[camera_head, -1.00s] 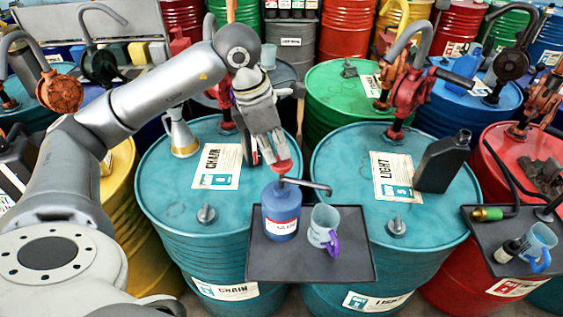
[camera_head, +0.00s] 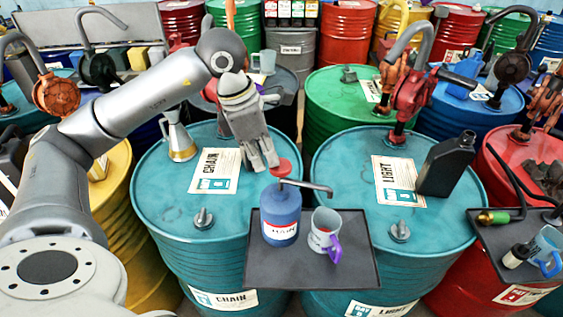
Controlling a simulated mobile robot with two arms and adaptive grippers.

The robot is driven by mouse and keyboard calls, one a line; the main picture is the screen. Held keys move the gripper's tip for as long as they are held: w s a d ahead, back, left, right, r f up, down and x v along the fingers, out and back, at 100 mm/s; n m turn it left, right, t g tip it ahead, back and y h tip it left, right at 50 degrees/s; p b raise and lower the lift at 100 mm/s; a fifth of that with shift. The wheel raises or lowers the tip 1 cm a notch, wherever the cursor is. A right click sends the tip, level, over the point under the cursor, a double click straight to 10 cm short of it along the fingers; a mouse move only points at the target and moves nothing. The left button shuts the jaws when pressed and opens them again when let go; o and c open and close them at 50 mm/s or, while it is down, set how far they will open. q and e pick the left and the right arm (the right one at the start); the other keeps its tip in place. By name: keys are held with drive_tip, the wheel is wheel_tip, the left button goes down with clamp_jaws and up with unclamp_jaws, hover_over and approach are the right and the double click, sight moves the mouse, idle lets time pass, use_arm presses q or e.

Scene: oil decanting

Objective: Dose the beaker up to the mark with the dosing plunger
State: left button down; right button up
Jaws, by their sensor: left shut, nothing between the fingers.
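A blue dosing bottle (camera_head: 281,218) stands upright on a dark tray (camera_head: 310,272). Its plunger has a red head (camera_head: 282,167) and a thin dark spout (camera_head: 312,187) that points right, over the beaker. The clear beaker (camera_head: 322,222) with a purple handle (camera_head: 334,250) stands on the tray, right of the bottle. A reddish mark shows on its wall; the liquid level inside is too small to tell. My left gripper (camera_head: 264,166) is shut and empty, with its fingertips just left of the red head. I cannot tell whether they touch it. My right gripper is out of view.
Teal drums marked CHAIN (camera_head: 160,215) and LIGHT (camera_head: 450,215) stand behind the tray. A second tray (camera_head: 490,240) with another beaker (camera_head: 546,250) is at the right.

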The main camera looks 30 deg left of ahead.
use_arm(q)
drive_tip(key=shift+s+a+r, duration=0.1)
drive_tip(key=shift+s+a, duration=0.35)
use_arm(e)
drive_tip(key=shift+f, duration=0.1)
use_arm(q)
drive_tip(key=v, duration=1.2)
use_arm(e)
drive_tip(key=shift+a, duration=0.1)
use_arm(q)
drive_tip(key=shift+w, duration=0.1)
idle(0.7)
